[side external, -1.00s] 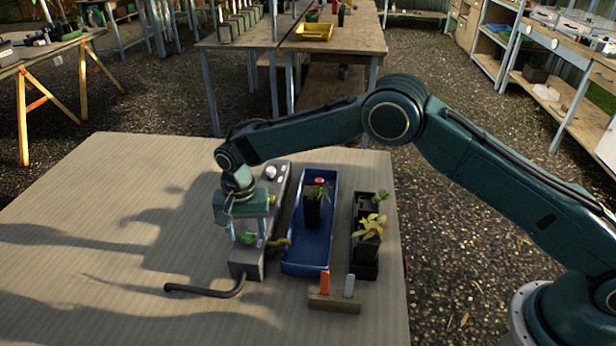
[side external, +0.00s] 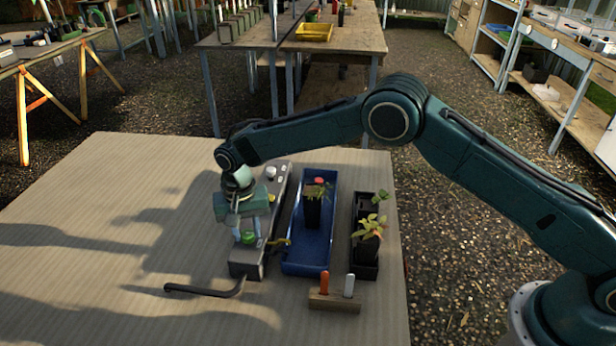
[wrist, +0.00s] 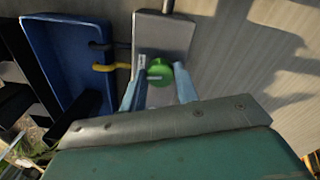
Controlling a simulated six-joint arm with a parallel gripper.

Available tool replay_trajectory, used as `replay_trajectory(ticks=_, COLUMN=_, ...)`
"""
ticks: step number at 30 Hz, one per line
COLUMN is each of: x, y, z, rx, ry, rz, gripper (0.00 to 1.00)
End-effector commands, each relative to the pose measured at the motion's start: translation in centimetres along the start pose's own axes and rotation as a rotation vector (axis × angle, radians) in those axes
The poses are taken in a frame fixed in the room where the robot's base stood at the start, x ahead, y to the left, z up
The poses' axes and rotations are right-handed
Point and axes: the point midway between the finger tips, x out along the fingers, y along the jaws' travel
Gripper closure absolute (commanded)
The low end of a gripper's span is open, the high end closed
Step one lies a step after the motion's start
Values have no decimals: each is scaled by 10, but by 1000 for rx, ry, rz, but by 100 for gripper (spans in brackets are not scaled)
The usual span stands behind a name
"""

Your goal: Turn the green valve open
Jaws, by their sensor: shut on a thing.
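The green valve (side external: 249,238) is a small round knob on top of the long grey box (side external: 245,268). My gripper (side external: 248,228) points down over it, and its fingers are shut on the valve. In the wrist view the green valve (wrist: 160,72) lies between the two light-blue fingers of my gripper (wrist: 160,88), with a pale mark on its face and a white label beside it. The fingers hide part of the valve's sides.
A blue tray (side external: 292,262) with a potted plant (side external: 313,205) stands right of the box. A black planter (side external: 364,270) and a wooden block with tools (side external: 330,302) lie farther right. The table's left side is clear.

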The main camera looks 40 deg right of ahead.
Motion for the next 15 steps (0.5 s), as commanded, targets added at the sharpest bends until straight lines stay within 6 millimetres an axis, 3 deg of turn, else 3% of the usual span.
replay_trajectory(ticks=15, x=-1, y=0, z=-1, rx=-462, ry=3, rz=-2, gripper=92)
